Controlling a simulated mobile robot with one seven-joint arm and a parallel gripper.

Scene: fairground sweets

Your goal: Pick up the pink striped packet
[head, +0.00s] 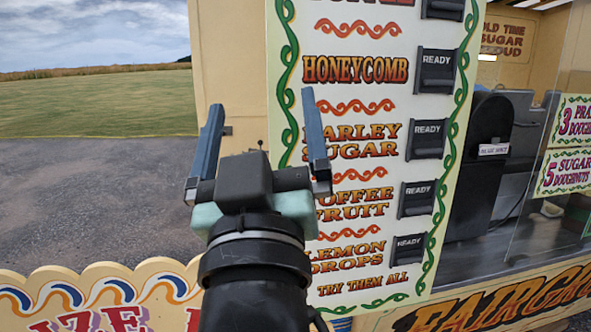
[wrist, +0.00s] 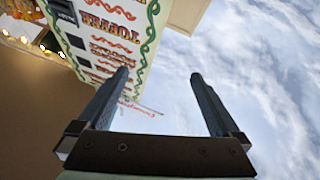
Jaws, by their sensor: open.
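I see no pink striped packet in either view. My gripper (head: 262,103) is raised in front of the sweet stall, left of the menu board's middle, with its two blue-grey fingers wide apart and pointing up. In the wrist view my gripper (wrist: 160,75) is open, with nothing between the fingers but sky and a piece of white sign with red lettering (wrist: 143,108) behind them. My gripper and arm hide part of the board and the stall front.
The menu board (head: 380,180) has sweet names and several dark flaps marked READY (head: 436,71). A scalloped painted front (head: 80,290) runs along the bottom left. A glass pane (head: 535,190) and dark machine (head: 478,170) are at right. Open tarmac (head: 90,200) lies left.

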